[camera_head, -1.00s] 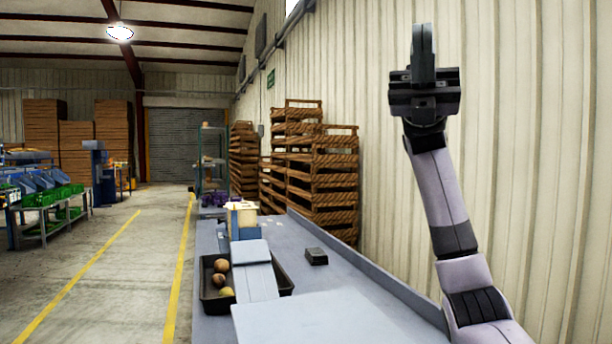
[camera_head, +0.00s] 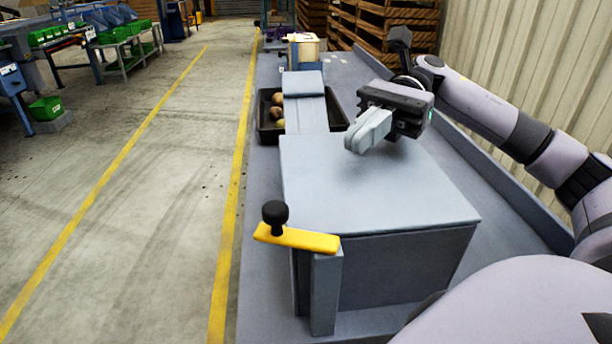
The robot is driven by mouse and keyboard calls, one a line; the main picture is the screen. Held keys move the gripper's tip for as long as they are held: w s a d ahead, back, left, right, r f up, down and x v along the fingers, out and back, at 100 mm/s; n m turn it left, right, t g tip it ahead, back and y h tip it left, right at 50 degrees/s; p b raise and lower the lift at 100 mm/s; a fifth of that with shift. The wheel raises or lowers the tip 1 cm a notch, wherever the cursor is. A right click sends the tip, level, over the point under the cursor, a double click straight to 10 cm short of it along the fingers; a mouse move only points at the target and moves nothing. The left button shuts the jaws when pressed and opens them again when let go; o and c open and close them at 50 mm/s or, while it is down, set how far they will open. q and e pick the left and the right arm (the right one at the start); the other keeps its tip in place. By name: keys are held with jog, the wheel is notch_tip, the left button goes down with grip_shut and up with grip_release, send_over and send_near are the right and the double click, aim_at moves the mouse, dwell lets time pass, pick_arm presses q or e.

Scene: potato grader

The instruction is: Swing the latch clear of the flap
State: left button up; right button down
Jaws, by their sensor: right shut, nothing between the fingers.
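The latch (camera_head: 297,238) is a yellow bar with a black knob (camera_head: 274,213) at its left end. It sits on top of a grey post (camera_head: 326,292) at the near left corner of a grey box. The flap is probably the box's flat grey lid (camera_head: 370,185); the latch lies beside its near edge, and I cannot tell whether it overlaps it. My right gripper (camera_head: 352,143) is shut and empty above the far part of the lid, pointing left, well apart from the latch. My left gripper is not in view.
Beyond the box, a grey chute (camera_head: 305,110) leads over a black tray (camera_head: 267,134) holding potatoes. A raised rim (camera_head: 490,180) runs along the bench's right side. The floor left of the bench is clear. Wooden crates (camera_head: 385,25) stand behind.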

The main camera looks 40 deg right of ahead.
aim_at(284, 204)
jog(key=p+x, duration=0.2)
jog(key=x, duration=0.9)
jog(key=shift+a, duration=0.15)
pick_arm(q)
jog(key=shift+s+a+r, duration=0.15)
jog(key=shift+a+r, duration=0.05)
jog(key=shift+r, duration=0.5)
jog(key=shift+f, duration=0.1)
